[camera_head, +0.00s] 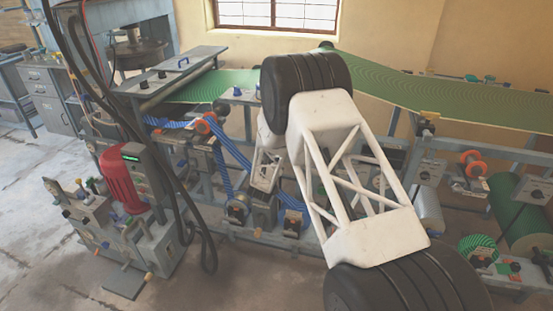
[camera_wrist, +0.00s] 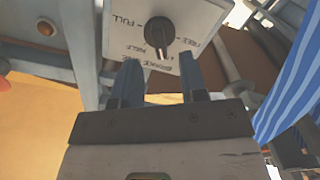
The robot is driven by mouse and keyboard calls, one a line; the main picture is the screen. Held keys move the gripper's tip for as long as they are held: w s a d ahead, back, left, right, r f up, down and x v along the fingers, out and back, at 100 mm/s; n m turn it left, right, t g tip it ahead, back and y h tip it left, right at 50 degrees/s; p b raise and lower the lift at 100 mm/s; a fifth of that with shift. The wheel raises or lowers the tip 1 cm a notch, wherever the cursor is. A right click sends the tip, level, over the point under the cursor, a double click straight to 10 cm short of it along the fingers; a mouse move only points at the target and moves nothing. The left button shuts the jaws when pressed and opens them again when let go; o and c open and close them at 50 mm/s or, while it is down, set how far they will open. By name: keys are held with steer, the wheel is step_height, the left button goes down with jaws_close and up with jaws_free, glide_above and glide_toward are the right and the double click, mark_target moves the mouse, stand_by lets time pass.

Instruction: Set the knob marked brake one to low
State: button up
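The dark round knob (camera_wrist: 158,32) sits on a pale label plate (camera_wrist: 205,14) at the top of the wrist view. Its raised grip bar stands nearly vertical in the picture. Dark lettering surrounds it, tilted or upside down. One word at left looks like "FULL", and the small lines below are too blurred to read surely. My gripper (camera_wrist: 160,82) is open and empty, its two dark fingers spread apart. The knob lies beyond the fingertips, roughly in line with the gap; I see no contact. In the head view my pale arm covers this area, and I cannot pick out the knob.
A blue striped web (camera_wrist: 290,85) hangs close at right in the wrist view. Grey frame bars (camera_wrist: 82,45) stand at left. In the head view, a green belt (camera_head: 455,100) runs behind my arm, and a red motor (camera_head: 122,180) stands at left with dark hoses nearby.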

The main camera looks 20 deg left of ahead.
steer(key=shift+s, duration=1.85)
steer(key=s+d+r+m+g+y, duration=0.1)
steer(key=d+r+g, duration=0.1)
steer(key=d+r, duration=0.5)
steer(key=s+d+r+g+y, duration=0.15)
steer(key=d+r, duration=0.35)
steer(key=r, duration=0.5)
steer(key=s+d+r+m+g, duration=0.1)
steer(key=s+d+r+g, duration=0.3)
steer(key=s+d+r, duration=1)
steer(key=s+d+r+m+g+h, duration=0.1)
steer(key=s+d+g, duration=0.1)
steer(key=s+d, duration=0.5)
steer(key=s+d+m+g, duration=0.1)
steer(key=s+d+g, duration=0.2)
steer(key=s, duration=1.7)
steer(key=s+d+r+m+g+h, duration=0.1)
steer(key=s+d+m+g, duration=0.1)
steer(key=s+d, duration=0.9)
steer(key=shift+s+d+r+g+h, duration=0.25)
steer(key=shift+s+r+g+h, duration=0.15)
steer(key=shift+s, duration=0.75)
